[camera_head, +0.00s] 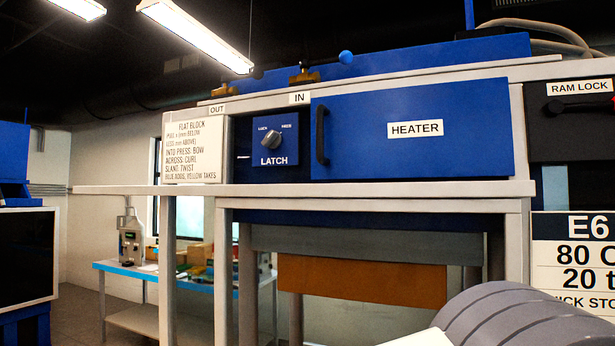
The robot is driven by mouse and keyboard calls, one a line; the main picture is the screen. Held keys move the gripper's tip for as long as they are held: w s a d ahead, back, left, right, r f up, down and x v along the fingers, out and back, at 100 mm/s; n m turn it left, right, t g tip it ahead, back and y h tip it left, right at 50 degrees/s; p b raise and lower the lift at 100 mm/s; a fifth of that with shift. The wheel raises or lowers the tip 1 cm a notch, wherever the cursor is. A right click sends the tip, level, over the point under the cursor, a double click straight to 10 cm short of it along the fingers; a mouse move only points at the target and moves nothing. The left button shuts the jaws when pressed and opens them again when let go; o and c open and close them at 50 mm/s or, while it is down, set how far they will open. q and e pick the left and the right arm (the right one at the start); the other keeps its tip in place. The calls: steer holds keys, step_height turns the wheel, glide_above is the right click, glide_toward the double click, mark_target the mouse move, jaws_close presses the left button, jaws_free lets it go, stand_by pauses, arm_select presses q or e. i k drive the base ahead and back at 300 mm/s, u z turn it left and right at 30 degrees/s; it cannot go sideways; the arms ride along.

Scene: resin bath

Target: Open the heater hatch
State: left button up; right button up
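The heater hatch (426,136) is a wide blue panel with a white HEATER label, and it looks closed. Its upright black handle (320,134) is at the panel's left edge. Left of it is a blue LATCH panel (263,159) with a grey knob (272,138) between two small markings; I cannot tell for certain which one it points to. Neither of my grippers is in view.
An instruction plate (194,150) stands left of the latch, with brass fittings (304,75) above. The RAM LOCK box (570,120) is at right. A pale ledge (440,189) runs below the hatch. A grey ribbed shape (530,318) fills the lower right.

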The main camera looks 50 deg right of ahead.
mark_target(460, 129)
steer(key=u, duration=0.65)
steer(key=k, duration=0.4)
steer(key=z, duration=0.65)
